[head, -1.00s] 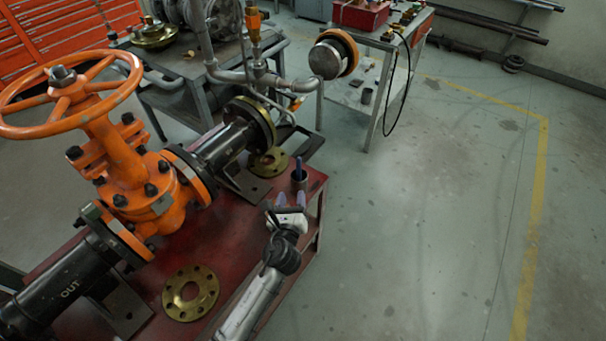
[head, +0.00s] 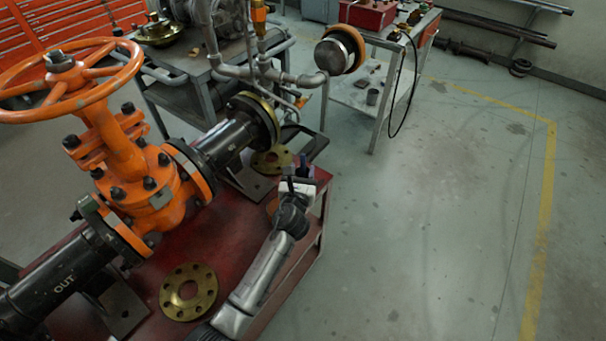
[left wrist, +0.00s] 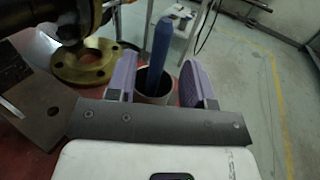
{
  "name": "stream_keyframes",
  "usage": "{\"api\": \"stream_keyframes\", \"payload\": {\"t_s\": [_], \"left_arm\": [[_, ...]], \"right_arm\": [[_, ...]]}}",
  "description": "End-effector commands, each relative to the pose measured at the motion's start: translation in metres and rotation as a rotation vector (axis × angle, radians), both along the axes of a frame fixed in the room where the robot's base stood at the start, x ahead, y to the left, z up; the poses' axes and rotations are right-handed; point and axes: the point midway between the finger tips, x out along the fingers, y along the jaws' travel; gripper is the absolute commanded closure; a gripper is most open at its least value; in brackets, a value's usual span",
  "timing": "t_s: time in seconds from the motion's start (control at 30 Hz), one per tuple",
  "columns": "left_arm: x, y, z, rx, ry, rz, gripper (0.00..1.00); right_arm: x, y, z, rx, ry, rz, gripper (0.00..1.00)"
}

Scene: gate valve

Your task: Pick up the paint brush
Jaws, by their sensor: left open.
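The paint brush shows as an upright blue handle (left wrist: 160,50) standing in a small grey metal cup (left wrist: 155,86) in the left wrist view. Its lower end is hidden inside the cup. In the head view the blue handle (head: 304,160) shows just beyond my left gripper, near the right corner of the red table. My left gripper (left wrist: 158,82) is open, with one purple finger on each side of the handle and cup. I cannot tell whether the fingers touch the cup. My right gripper is not in view.
The orange gate valve (head: 130,165) with its black pipe fills the left of the red table (head: 215,250). One brass flange (head: 188,292) lies in front, another (head: 270,160) behind near the cup. The floor at the right is clear.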

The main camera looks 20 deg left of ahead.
Motion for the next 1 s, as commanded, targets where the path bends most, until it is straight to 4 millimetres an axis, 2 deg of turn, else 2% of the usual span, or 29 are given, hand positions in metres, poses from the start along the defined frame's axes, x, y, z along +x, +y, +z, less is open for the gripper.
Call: {"api": "stream_keyframes", "payload": {"t_s": [0.4,0.77,1.0], "left_arm": [[0.044,0.01,-0.001,-0.002,0.0,0.001,0.52],[0.051,0.012,0.002,0.0,0.001,0.0,0.52],[0.051,0.012,0.001,0.0,0.001,0.0,0.73]], "right_arm": [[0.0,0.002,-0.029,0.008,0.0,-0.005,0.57],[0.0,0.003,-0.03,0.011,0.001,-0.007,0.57],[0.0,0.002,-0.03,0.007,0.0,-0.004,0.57]]}}
